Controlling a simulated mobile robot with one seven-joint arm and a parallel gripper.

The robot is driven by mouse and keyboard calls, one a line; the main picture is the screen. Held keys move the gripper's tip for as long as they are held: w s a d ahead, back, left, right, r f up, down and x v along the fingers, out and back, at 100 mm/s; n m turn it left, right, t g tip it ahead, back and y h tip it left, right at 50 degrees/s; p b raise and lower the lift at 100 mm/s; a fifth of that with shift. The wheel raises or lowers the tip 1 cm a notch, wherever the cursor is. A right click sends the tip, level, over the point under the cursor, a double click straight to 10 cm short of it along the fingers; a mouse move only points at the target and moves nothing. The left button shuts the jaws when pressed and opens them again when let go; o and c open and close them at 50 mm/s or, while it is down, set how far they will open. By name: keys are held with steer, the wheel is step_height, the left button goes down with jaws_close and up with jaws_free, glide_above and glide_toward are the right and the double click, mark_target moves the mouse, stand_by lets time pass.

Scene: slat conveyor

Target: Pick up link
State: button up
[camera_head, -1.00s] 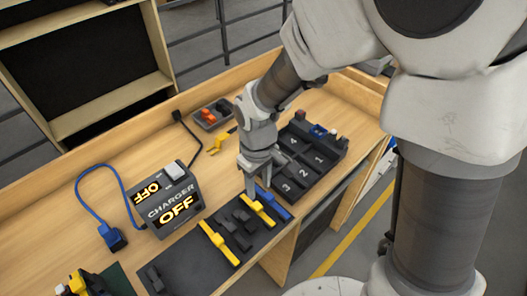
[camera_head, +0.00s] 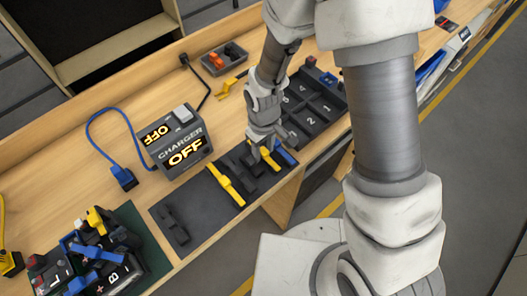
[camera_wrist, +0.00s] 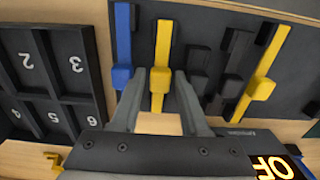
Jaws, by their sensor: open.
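I cannot tell which piece is the link. A dark mat (camera_head: 200,213) on the workbench holds yellow, blue and black bar-like pieces. My gripper (camera_head: 262,151) is over its right end, open. In the wrist view, my gripper (camera_wrist: 160,82) has its fingers on either side of a yellow bar (camera_wrist: 161,50) with a raised block; I cannot tell whether they touch it. A blue bar (camera_wrist: 122,45) lies left of it. Black pieces (camera_wrist: 233,50) and a second yellow bar (camera_wrist: 270,58) lie to its right. My gripper partly hides the pieces in the head view.
A charger reading OFF (camera_head: 183,143) stands behind the mat, with a blue-plugged cable (camera_head: 123,178). A black numbered tray (camera_head: 322,106) is just right of my gripper. A green mat (camera_head: 146,248) with assembled parts is at left. Bare wood lies left of the charger.

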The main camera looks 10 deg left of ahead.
steer(key=shift+f, duration=0.2)
steer(key=shift+c, duration=0.3)
jaws_close()
steer(key=shift+r, duration=0.2)
